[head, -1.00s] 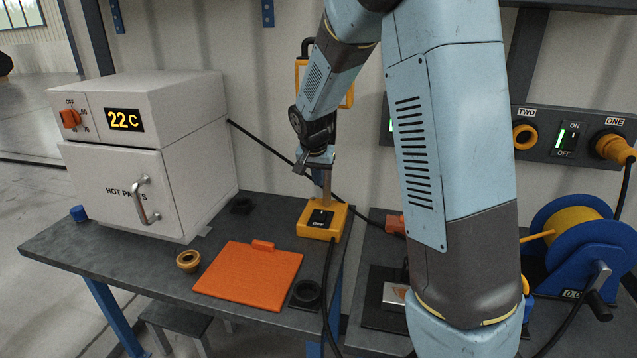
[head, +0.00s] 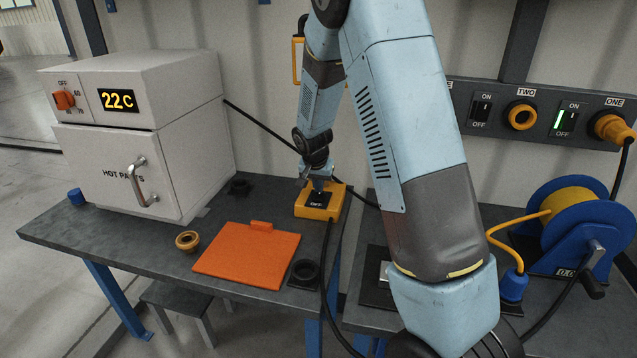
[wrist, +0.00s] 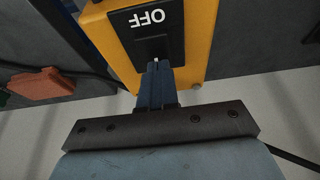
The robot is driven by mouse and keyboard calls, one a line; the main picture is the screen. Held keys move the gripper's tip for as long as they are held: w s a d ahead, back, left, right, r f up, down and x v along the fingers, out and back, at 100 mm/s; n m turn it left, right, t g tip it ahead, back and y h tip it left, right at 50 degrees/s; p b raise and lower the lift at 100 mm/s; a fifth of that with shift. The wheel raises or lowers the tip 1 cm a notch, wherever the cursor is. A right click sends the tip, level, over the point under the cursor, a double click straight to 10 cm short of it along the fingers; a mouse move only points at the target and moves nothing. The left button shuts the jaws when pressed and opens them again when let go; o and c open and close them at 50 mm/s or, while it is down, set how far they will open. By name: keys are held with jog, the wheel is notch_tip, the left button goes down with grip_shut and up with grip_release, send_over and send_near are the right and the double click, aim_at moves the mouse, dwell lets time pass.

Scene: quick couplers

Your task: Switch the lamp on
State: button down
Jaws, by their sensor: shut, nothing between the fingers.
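The lamp's yellow base (head: 312,213) stands at the back right of the left table, with a black switch (head: 318,202) marked OFF on it. Part of the lamp's yellow frame (head: 297,62) shows behind my arm; the rest is hidden, and I cannot tell if it is lit. My gripper (head: 319,189) is down at the base. In the wrist view my gripper (wrist: 157,66) is shut and empty, its tips over the switch (wrist: 153,42) at the end away from the OFF lettering. I cannot tell whether they touch it.
A white oven (head: 140,130) stands left of the lamp. An orange plate (head: 245,254), a brass-coloured ring (head: 188,241) and black rings lie in front. A socket panel (head: 545,118) and blue reel (head: 580,235) are at right. A black cable (head: 327,270) runs down from the base.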

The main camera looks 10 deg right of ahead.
jog(key=shift+a+f, duration=0.1)
jog(key=shift+a, duration=0.1)
jog(key=shift+d, duration=0.2)
jog(key=shift+s, duration=0.1)
jog(key=shift+s+a, duration=0.35)
jog(key=shift+s, duration=0.25)
